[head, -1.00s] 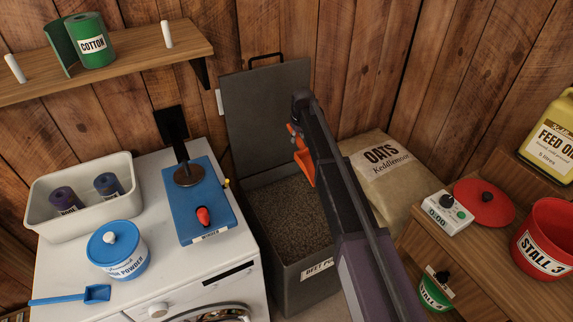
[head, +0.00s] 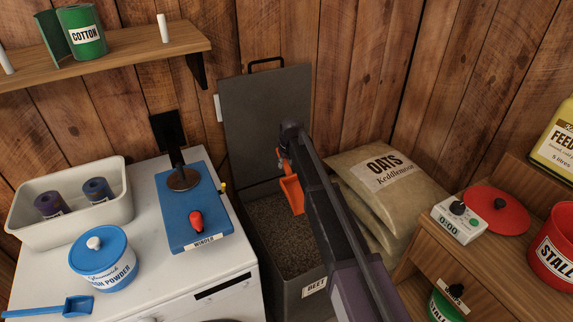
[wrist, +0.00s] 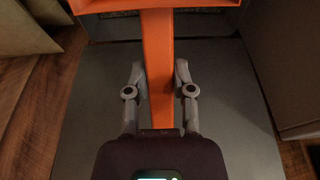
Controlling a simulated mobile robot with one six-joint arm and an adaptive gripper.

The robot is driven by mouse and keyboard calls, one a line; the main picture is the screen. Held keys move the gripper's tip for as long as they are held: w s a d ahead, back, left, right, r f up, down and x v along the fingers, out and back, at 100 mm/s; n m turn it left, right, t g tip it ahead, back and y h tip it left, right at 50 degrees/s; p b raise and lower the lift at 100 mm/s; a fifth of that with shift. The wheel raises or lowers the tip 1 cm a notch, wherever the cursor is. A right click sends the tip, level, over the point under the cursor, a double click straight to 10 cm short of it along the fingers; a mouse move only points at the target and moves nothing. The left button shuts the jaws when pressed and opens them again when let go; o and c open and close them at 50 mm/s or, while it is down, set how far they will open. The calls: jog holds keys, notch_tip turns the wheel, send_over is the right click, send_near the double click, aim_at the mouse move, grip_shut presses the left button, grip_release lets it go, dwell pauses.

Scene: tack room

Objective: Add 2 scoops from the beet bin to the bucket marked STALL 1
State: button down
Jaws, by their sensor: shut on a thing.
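My gripper (head: 283,152) is shut on the handle of an orange scoop (head: 292,193), which hangs over the beet bin. The wrist view shows the handle (wrist: 157,65) between both fingers; the scoop's bowl is cut off at the top. I cannot tell whether the scoop holds anything. The beet bin (head: 288,300) is a grey box with its lid (head: 267,110) raised, holding brown pellets (head: 275,222). My arm covers part of it. A green bucket (head: 440,308) at the lower right reads "STALL"; its number is out of view.
Left of the bin is a white machine with a blue winder (head: 197,210), a tub (head: 100,262) and a blue scoop (head: 78,305). Oats sacks (head: 375,190) stand right of the bin. A timer (head: 460,220), red lid (head: 497,210) and red bucket (head: 553,255) are on wooden shelving.

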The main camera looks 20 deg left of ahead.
aim_at(291, 176)
jog(key=shift+f, duration=0.1)
notch_tip(291, 176, down, 21)
jog(key=s+d+t+y+b, duration=0.2)
jog(key=b, duration=2)
jog(key=shift+s+d+g+h, duration=0.55)
jog(key=shift+s+d, duration=1.25)
jog(key=shift+d, duration=0.5)
jog(key=a+r+g+h+p, duration=0.1)
jog(key=r+p, duration=0.4)
jog(key=p, duration=0.1)
jog(key=w+a+r+g+h+p, duration=0.1)
jog(key=r+p, duration=0.5)
jog(key=w+a+r+g+h+p, duration=0.1)
jog(key=r+p, duration=0.4)
jog(key=p, duration=0.1)
jog(key=shift+w+r+h, duration=0.25)
jog(key=shift+r, duration=0.05)
jog(key=shift+r, duration=0.1)
